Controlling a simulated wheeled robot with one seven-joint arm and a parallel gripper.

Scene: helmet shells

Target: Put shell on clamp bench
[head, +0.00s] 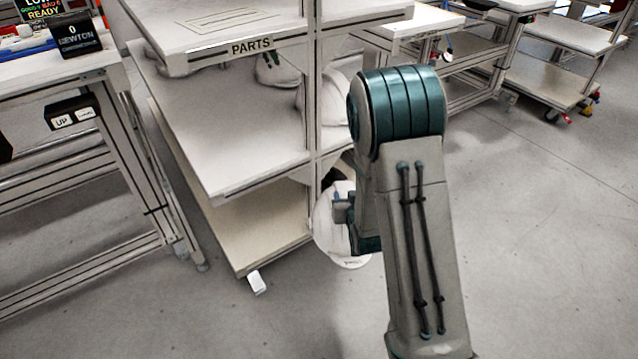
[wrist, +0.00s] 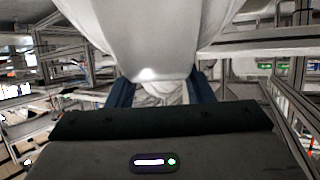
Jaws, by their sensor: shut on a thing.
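A white helmet shell (head: 325,232) hangs beside the parts rack, low in the head view and partly hidden by my arm. My gripper (head: 345,212) is shut on the shell. In the wrist view the shell (wrist: 150,40) fills the upper middle, with my gripper's blue fingers (wrist: 160,92) on either side of its lower part. No clamp can be made out. A bench (head: 95,72) with a small black display and up/down buttons stands at the left of the head view; I cannot tell whether it is the clamp bench.
The parts rack (head: 235,135) stands just left of the held shell, with other white shells (head: 280,70) on a shelf. A wheeled cart (head: 550,85) and more benches stand at the back right. The grey floor (head: 550,240) at right is clear.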

